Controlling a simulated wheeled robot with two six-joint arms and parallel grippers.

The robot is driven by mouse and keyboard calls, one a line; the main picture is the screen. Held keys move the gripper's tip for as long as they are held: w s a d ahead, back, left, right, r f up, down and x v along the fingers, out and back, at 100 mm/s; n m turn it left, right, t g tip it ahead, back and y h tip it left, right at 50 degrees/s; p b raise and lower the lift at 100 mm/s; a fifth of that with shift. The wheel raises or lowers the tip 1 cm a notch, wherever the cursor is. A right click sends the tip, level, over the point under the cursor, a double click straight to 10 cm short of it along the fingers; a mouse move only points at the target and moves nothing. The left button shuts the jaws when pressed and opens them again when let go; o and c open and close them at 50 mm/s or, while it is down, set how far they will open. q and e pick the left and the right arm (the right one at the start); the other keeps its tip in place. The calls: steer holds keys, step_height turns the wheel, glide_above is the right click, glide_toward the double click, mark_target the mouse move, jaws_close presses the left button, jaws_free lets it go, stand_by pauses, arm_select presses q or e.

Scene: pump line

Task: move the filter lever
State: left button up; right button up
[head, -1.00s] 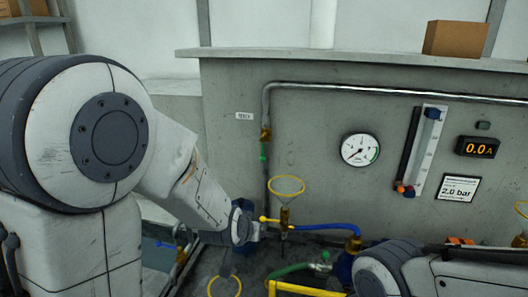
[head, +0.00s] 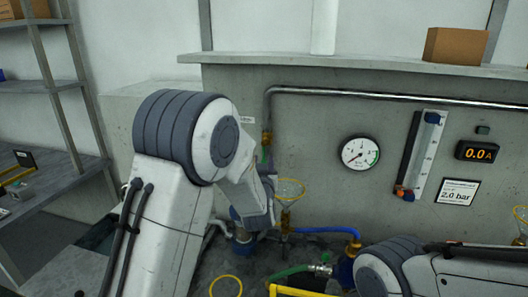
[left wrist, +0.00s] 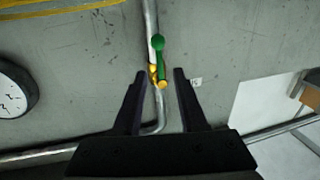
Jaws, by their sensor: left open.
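A green lever (head: 264,154) hangs down along the vertical pipe from a brass valve (head: 266,137) on the grey wall. I cannot tell whether it is the one called the filter lever. In the left wrist view, which looks upside down, the green lever (left wrist: 160,60) shows between the fingertips of my left gripper (left wrist: 159,73). That gripper is open and empty; whether it touches the lever is unclear. My right gripper is out of view.
A blue hose (head: 325,230) and green hose (head: 290,271) run below. A round gauge (head: 360,153) and a sloping flow tube (head: 420,155) are on the wall to the right.

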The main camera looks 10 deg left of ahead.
mark_target(264, 154)
arm_select(q)
steer(key=shift+w+a+p, duration=0.25)
steer(key=shift+w, duration=0.8)
steer(key=shift+w+a+p, duration=0.2)
steer(key=shift+w+p, duration=0.05)
steer(key=shift+w, duration=0.8)
jaws_close()
